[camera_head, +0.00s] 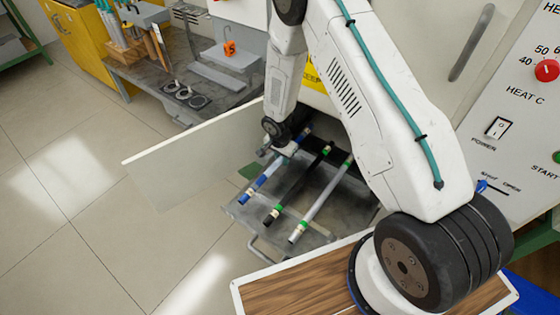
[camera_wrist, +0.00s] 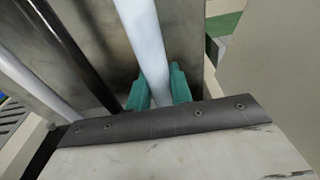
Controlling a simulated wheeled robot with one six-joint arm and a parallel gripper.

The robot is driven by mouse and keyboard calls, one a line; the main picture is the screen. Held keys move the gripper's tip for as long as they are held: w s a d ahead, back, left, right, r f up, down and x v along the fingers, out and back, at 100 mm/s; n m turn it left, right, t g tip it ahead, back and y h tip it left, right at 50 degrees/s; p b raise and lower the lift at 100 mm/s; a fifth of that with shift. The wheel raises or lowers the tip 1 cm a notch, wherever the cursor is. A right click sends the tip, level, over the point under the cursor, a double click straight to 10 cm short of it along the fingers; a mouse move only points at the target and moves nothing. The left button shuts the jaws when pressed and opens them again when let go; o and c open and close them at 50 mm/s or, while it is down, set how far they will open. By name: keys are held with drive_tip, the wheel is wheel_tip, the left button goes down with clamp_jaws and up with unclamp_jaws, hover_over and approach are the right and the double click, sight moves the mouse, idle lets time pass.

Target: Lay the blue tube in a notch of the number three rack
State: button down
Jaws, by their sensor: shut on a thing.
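The blue tube (camera_head: 262,182) has blue ends and a pale middle. It is the leftmost of three rods over a grey metal tray (camera_head: 325,232). My gripper (camera_wrist: 158,92) has teal fingers on both sides of a pale tube (camera_wrist: 148,45) in the wrist view and is shut on it. In the head view my wrist is at the far end of the blue tube and my fingers are mostly hidden. I cannot tell whether the tube touches the tray. A grey stepped rack (camera_head: 222,78) with an orange number tag (camera_head: 229,48) stands on the far bench; the number is unclear.
A black rod (camera_head: 297,187) and a silver rod (camera_head: 325,200) with green bands lie beside the blue tube. A pale open door panel (camera_head: 190,160) stands left of the tray. The grey bench (camera_head: 150,75) also bears dark rings (camera_head: 184,93). The floor at left is clear.

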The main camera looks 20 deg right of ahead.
drive_tip(key=f, duration=0.3)
drive_tip(key=shift+s+d+f, duration=0.1)
drive_tip(key=shift+s+d, duration=0.05)
drive_tip(key=shift+d, duration=0.05)
drive_tip(key=shift+a+f, duration=0.1)
drive_tip(key=shift+f, duration=0.05)
drive_tip(key=c, duration=1.3)
unclamp_jaws()
drive_tip(key=shift+f, duration=0.15)
drive_tip(key=shift+o, duration=0.2)
